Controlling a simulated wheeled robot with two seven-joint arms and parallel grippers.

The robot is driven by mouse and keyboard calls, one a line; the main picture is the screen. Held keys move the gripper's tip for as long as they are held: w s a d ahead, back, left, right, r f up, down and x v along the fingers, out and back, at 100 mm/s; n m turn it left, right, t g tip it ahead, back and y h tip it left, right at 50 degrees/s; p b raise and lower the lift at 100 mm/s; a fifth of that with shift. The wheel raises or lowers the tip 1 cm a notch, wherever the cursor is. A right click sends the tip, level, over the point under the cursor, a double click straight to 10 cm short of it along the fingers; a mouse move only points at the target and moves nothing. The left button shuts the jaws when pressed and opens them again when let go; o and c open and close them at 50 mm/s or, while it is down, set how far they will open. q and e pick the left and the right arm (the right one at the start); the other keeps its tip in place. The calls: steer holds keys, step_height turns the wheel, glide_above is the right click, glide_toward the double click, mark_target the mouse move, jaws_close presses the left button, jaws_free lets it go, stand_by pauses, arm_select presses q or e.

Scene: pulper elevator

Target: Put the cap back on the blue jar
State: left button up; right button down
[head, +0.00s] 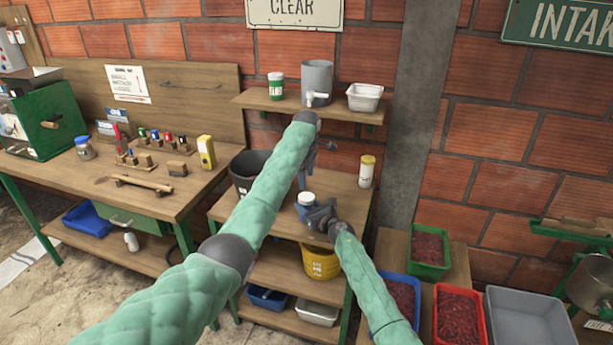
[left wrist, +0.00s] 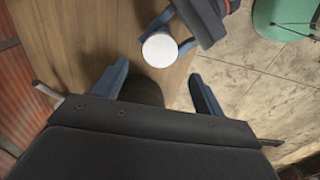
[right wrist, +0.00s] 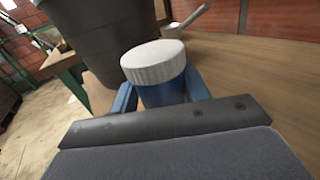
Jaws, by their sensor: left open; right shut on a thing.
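The blue jar (right wrist: 163,93) stands upright between the fingers of my right gripper (right wrist: 158,88), which is shut on its body. The white ribbed cap (right wrist: 154,62) sits on top of the jar; I cannot tell how tight it is. In the head view the cap (head: 306,198) shows just left of my right gripper (head: 314,212), at the middle wooden table. My left gripper (head: 304,168) is above, its tips partly hidden by its own arm. In the left wrist view my left gripper (left wrist: 158,78) is open and empty, with the cap (left wrist: 160,49) just beyond its fingertips.
A dark bucket (head: 240,176) stands left of the jar, and a yellow-capped container (head: 366,171) stands to the right. A shelf (head: 265,100) above holds a grey pot (head: 317,78) and a white tub (head: 364,97). A workbench (head: 70,180) stands at the left.

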mark_target(306, 196)
arm_select(q)
steer(key=shift+f, duration=4)
steer(key=c, duration=1)
steer(key=m, duration=1.4)
steer(key=shift+w, duration=0.1)
steer(key=m, duration=0.6)
steer(key=shift+m, duration=0.4)
steer(key=m, duration=0.6)
steer(key=shift+m, duration=0.4)
steer(key=o, duration=1.1)
steer(key=shift+c, duration=0.2)
